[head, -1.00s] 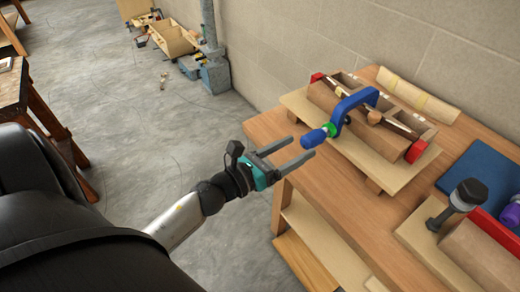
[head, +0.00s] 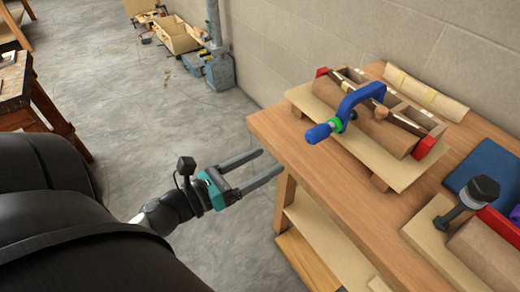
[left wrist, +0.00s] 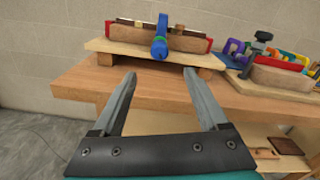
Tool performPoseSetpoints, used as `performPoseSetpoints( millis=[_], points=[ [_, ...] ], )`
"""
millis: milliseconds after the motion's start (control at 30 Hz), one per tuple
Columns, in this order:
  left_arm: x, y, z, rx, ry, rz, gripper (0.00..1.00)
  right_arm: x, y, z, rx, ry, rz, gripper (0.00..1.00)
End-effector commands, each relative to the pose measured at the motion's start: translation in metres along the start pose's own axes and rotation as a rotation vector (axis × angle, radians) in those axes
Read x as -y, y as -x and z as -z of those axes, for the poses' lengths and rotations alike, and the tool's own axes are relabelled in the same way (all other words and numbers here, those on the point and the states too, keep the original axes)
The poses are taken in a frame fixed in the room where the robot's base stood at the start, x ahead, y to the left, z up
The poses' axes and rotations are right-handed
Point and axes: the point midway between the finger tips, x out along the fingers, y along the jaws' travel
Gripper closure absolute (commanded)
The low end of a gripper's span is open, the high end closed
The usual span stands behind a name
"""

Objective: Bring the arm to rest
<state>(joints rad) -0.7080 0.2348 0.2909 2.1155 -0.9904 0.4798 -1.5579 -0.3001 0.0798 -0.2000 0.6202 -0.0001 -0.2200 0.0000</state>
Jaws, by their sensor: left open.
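My left gripper (head: 272,167) is open and empty, off the left edge of the wooden workbench (head: 352,217). In the left wrist view its two fingers (left wrist: 158,80) are spread apart, pointing at the bench edge, with nothing between them. A blue clamp (head: 358,101) with a green collar sits on a brown wooden form (head: 362,122) with red end pieces. The form rests on a pale board (head: 398,176) on the bench. The clamp also shows in the left wrist view (left wrist: 161,38), beyond the fingertips and apart from them. My right gripper is not in view.
A second form (head: 485,250) with a black-knobbed clamp (head: 470,197) stands at the bench's near right. A blue mat (head: 487,168) and a pale rolled sheet (head: 425,93) lie behind. A block wall (head: 310,35) closes the back. Open concrete floor (head: 150,120) lies left of the bench.

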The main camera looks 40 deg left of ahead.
Motion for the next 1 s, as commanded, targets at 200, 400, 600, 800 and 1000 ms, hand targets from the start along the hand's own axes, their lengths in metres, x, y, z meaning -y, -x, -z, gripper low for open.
performPoseSetpoints(
  millis=[200, 400, 600, 800, 1000],
  points=[
    [0.000, 0.000, 0.000, 0.000, 0.000, 0.000, 0.23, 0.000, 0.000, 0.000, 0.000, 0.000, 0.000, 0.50],
    [-0.006, -0.001, 0.009, -0.006, 0.056, -0.022, 0.23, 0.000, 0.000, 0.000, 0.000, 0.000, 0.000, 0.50],
    [-0.045, 0.002, 0.077, -0.041, 0.491, -0.190, 0.23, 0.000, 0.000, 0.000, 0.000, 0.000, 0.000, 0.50],
    [-0.076, 0.023, 0.190, -0.066, 1.084, -0.477, 0.23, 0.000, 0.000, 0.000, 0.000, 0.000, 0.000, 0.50],
    [-0.076, 0.066, 0.305, -0.048, 1.601, -0.832, 0.23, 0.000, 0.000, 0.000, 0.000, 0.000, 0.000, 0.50]
  ],
)
